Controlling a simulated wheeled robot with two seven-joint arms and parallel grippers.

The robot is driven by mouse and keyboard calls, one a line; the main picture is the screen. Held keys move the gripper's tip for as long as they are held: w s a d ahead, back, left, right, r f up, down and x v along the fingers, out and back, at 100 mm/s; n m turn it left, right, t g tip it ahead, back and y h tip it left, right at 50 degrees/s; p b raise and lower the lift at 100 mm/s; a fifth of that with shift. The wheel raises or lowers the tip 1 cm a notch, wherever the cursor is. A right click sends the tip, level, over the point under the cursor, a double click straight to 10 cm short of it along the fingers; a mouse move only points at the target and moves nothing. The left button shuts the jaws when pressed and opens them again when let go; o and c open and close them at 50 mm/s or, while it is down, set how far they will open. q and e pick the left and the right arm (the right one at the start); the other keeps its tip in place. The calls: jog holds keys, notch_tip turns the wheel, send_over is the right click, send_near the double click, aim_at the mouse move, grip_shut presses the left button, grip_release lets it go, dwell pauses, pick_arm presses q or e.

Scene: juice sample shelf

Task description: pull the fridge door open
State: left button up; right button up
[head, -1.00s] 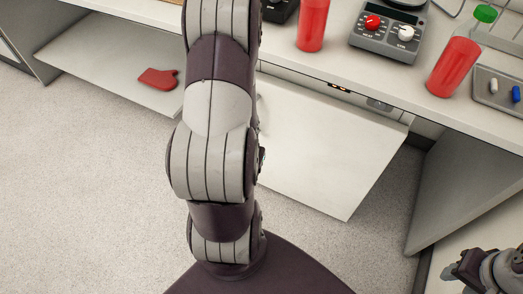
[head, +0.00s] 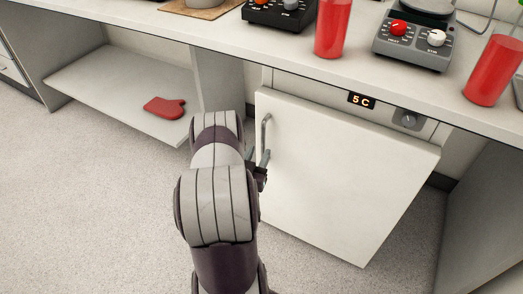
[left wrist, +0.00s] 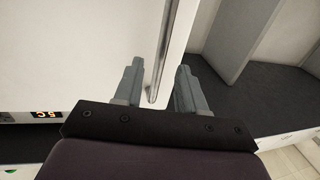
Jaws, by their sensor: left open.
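The white fridge door (head: 345,185) is under the counter, looks closed, and has an upright metal bar handle (head: 264,130) near its left edge. My left gripper (head: 260,158) is open at the lower part of this handle. In the left wrist view, the handle (left wrist: 162,60) runs between the two grey fingers of the left gripper (left wrist: 157,88), with a gap visible on both sides. The door face (left wrist: 75,50) fills the left of that view. My left forearm hides part of the floor below. My right gripper is out of view.
Above the door are a lit "5 C" display (head: 361,100) and a dial (head: 408,119). The counter (head: 190,33) holds red containers (head: 332,28) and devices (head: 412,42). A red mitt (head: 165,107) lies on the low shelf (head: 105,85) at left. The floor before the door is clear.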

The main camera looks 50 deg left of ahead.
aim_at(263, 145)
pick_arm(q)
jog(key=shift+x, duration=1.85)
grip_shut()
